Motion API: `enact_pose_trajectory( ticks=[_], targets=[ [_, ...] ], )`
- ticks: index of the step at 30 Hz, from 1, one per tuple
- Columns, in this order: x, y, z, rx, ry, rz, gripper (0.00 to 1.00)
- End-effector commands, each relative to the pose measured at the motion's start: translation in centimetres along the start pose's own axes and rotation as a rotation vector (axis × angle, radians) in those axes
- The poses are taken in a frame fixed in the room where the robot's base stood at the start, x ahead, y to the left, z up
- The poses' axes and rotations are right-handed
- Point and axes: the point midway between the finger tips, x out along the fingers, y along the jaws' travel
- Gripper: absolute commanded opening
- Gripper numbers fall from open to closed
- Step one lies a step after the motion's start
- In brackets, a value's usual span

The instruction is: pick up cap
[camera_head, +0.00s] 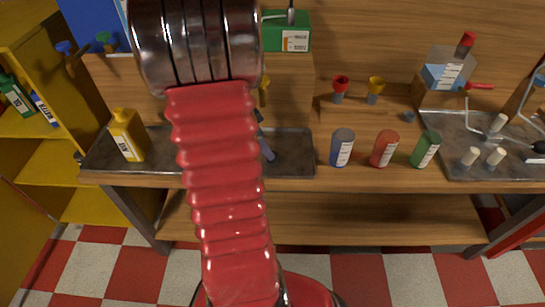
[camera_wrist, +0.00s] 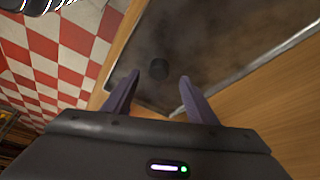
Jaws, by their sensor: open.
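In the head view, my red arm covers the middle of the tray and I cannot make out the cap; one purple finger of my gripper (camera_head: 266,149) shows at the arm's right side.
A yellow bottle (camera_head: 127,135) stands at the left of the tray. Blue (camera_head: 342,147), red (camera_head: 384,148) and green (camera_head: 425,149) bottles stand right of it. A second tray (camera_head: 460,130) holds white-topped pieces. A green box (camera_head: 287,32) sits behind my arm.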

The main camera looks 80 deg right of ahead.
Motion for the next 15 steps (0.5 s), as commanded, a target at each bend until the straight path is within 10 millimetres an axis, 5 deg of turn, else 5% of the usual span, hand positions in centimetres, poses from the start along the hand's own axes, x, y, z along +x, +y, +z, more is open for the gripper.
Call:
enact_pose_trajectory(
  ticks=[7, 15],
  targets=[
    [0.5, 0.1, -0.1, 0.0, 0.0, 0.002, 0.52],
    [3.7, 0.3, -0.3, 0.0, -0.001, 0.004, 0.52]
  ],
)
